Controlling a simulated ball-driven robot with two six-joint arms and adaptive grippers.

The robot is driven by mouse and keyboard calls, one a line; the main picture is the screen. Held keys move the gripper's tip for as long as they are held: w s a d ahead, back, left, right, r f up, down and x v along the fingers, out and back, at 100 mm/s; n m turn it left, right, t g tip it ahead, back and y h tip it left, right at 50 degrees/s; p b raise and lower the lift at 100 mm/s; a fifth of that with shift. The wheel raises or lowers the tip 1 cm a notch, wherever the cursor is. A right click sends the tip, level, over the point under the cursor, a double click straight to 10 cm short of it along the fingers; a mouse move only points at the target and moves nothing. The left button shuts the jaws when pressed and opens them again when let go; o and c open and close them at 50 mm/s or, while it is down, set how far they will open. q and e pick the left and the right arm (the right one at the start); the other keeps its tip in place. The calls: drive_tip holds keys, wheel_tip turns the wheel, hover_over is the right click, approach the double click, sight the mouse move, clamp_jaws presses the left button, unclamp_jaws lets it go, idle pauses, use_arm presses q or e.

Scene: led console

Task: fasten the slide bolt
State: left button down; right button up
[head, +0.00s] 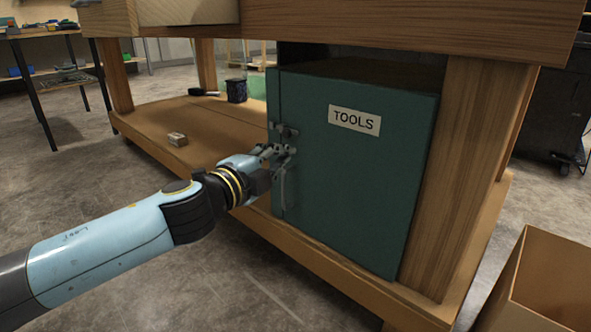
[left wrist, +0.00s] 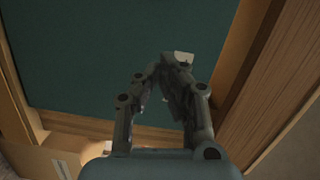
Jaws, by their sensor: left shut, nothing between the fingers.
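A teal tool cabinet (head: 365,185) with a "TOOLS" label stands on the lower shelf of a wooden workbench, its door closed or nearly so. The slide bolt (head: 284,131) is small dark metal hardware at the door's left edge; my gripper partly covers it, so its bolt position cannot be told. My left gripper (head: 286,153) is shut and empty, close to the door just below that hardware; contact is unclear. In the left wrist view its fingers (left wrist: 170,66) converge in front of the teal surface (left wrist: 90,55), with a pale piece at the tips. My right gripper is out of view.
The bench's wooden leg (head: 465,180) stands right of the cabinet, and the bench top (head: 350,25) hangs over it. A small block (head: 177,139) and a dark cup (head: 236,90) are on the lower shelf (head: 150,118). An open cardboard box (head: 545,280) is at the lower right.

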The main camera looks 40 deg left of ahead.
sight(284, 131)
use_arm(q)
drive_tip(key=w+p, duration=0.1)
drive_tip(key=w, duration=0.5)
drive_tip(key=w+p, duration=0.1)
drive_tip(key=w, duration=0.3)
drive_tip(key=shift+a+f+p, duration=0.2)
drive_tip(key=shift+a+p, duration=0.05)
drive_tip(key=shift+p, duration=0.05)
drive_tip(key=shift+w+a+f+b, duration=0.15)
drive_tip(key=shift+a+f+b, duration=0.45)
drive_tip(key=shift+a, duration=0.15)
drive_tip(key=shift+w+a+f+b, duration=0.1)
drive_tip(key=shift+w+a+b, duration=0.05)
drive_tip(key=shift+a+b, duration=0.4)
drive_tip(key=shift+w+a, duration=0.1)
drive_tip(key=shift+a, duration=0.55)
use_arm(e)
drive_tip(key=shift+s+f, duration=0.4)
